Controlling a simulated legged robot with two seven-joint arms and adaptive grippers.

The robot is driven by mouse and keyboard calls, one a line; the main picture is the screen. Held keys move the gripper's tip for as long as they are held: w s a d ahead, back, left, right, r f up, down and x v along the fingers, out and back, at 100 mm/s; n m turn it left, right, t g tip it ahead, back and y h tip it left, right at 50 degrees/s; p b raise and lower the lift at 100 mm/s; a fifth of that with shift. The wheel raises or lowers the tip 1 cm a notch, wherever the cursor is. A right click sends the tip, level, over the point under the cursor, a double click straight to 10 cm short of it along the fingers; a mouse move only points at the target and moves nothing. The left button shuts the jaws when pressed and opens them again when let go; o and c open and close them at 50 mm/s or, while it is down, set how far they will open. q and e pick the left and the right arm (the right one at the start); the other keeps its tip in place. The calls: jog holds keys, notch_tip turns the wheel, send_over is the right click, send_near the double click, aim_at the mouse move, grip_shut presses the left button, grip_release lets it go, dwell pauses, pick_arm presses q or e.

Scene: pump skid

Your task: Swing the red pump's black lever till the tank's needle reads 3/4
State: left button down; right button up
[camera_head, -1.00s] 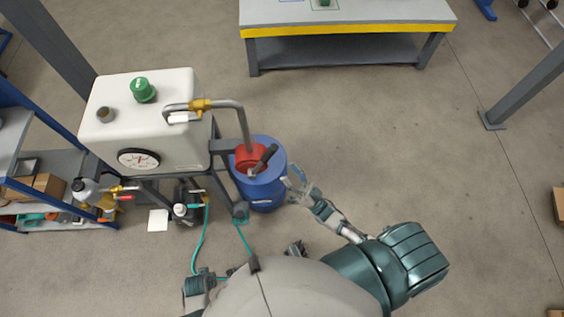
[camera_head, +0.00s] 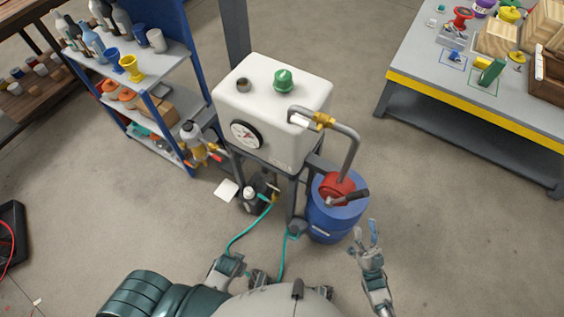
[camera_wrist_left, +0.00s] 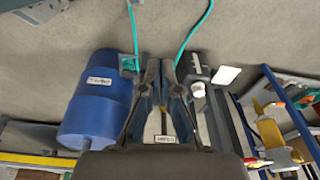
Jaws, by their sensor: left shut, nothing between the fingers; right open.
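The red pump (camera_head: 336,186) sits on top of a blue barrel (camera_head: 332,222). Its black lever (camera_head: 350,198) sticks out to the right over the barrel top. The white tank (camera_head: 262,105) stands to the left, with a round gauge (camera_head: 245,135) on its front; its needle is too small to read surely. My right gripper (camera_head: 366,236) is open and empty, just below and right of the lever and apart from it in the picture. My left gripper (camera_wrist_left: 162,82) is shut and empty in the left wrist view, with the barrel (camera_wrist_left: 98,98) on the left there.
A bent grey pipe (camera_head: 352,145) joins the pump side to the tank. Teal hoses (camera_head: 243,236) run across the floor in front. A blue shelf (camera_head: 165,85) with bottles stands at the left. A workbench (camera_head: 470,110) stands at the back right. The floor at the right is clear.

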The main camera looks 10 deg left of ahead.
dwell(0.4)
jog(key=n+g+y+p, duration=0.3)
jog(key=n+g+y, duration=0.45)
jog(key=g, duration=0.25)
send_near(357, 195)
jog(key=s+d+r, duration=0.2)
jog(key=s, duration=0.1)
jog(key=d+n+g+h+p, duration=0.2)
jog(key=d+g+h, duration=0.3)
jog(key=d, duration=0.1)
jog(key=shift+m+y, duration=0.25)
jog(key=x, duration=0.5)
jog(key=r+x, duration=0.1)
jog(key=x, duration=0.5)
jog(key=w+x, duration=0.1)
jog(key=x, duration=0.5)
jog(key=shift+d+r, duration=0.15)
pick_arm(q)
jog(key=s+a+f, duration=0.1)
jog(key=s+f, duration=0.7)
jog(key=f, duration=0.3)
jog(key=shift+a+g, duration=0.15)
jog(key=shift+g, duration=0.15)
jog(key=shift+w+f, duration=0.1)
pick_arm(e)
jog(key=shift+c, duration=0.5)
grip_shut()
